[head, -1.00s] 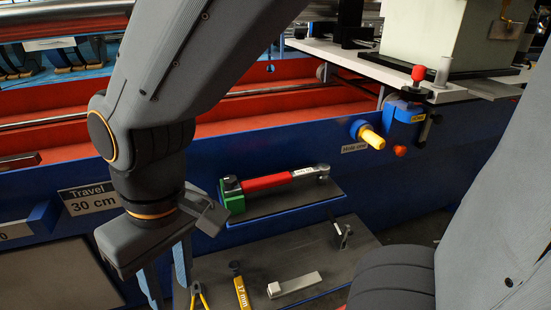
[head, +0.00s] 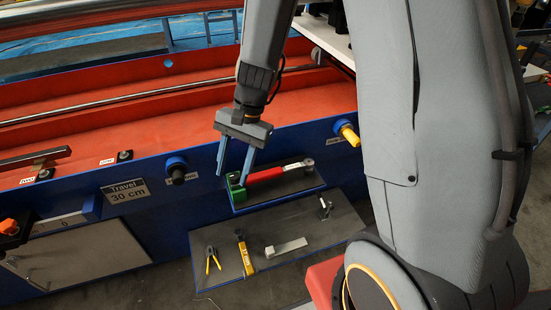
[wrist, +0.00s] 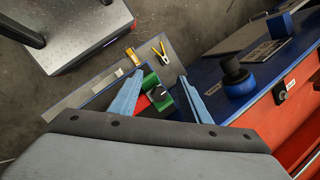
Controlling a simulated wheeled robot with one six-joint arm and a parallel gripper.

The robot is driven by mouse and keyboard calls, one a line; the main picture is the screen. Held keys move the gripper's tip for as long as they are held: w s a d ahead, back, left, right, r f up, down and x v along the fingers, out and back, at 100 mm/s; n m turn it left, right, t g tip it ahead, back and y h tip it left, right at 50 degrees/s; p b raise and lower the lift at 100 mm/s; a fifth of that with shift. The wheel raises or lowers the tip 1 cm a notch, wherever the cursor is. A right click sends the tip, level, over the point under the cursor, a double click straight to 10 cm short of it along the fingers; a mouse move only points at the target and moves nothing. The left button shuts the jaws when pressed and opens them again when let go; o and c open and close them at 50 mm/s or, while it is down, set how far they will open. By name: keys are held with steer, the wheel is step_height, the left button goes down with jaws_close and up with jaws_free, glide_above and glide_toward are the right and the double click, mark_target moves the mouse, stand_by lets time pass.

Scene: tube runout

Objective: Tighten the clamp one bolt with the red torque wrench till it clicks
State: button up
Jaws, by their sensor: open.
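The red torque wrench (head: 265,174) lies on a small blue-edged shelf on the blue side wall, its head at the right end. A green block (head: 237,189) is at its left end. My gripper (head: 232,176) is open and empty, pointing down at this left end. In the wrist view the green block (wrist: 155,85) shows between the fingers, with part of the red handle (wrist: 142,104) beside it; most of the wrench is hidden. A small black bolt (head: 125,156) sits by a label that seems to read "one" on the red bed. Contact with the wrench cannot be told.
A lower shelf holds pliers (head: 212,258), a yellow 17 mm tool (head: 244,252), a pale metal bar (head: 287,247) and a small metal piece (head: 325,207). A black knob (head: 176,169) and a yellow knob (head: 348,134) stick out from the blue wall near the wrench.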

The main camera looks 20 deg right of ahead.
mark_target(274, 170)
steer(key=d+m+p, duration=0.1)
steer(key=d+p, duration=0.1)
steer(key=w+d+m+p, duration=0.1)
steer(key=d+m+p, duration=0.1)
steer(key=d, duration=0.1)
steer(key=w+d+m+y+p, duration=0.1)
steer(key=d+m+p, duration=0.1)
steer(key=shift+w+d+r+t, duration=0.1)
steer(key=shift+d+r+t, duration=0.2)
steer(key=shift+d, duration=0.1)
steer(key=d+m+p, duration=0.1)
steer(key=d+p, duration=0.1)
steer(key=d+f+m+p, duration=0.1)
steer(key=d+m+p, duration=0.1)
steer(key=d, duration=0.1)
steer(key=d+m+y+p, duration=0.1)
steer(key=d+p, duration=0.1)
steer(key=d, duration=0.1)
steer(key=shift+w+f+m+t, duration=0.1)
steer(key=shift+f+m+t, duration=0.3)
steer(key=shift+f, duration=0.3)
steer(key=shift+a+f, duration=0.2)
steer(key=shift+f, duration=0.15)
steer(key=shift+a+p+x, duration=0.25)
steer(key=shift+p+x, duration=0.4)
steer(key=shift+x, duration=2.7)
steer(key=shift+w+r, duration=0.15)
steer(key=shift+w, duration=0.05)
jaws_close()
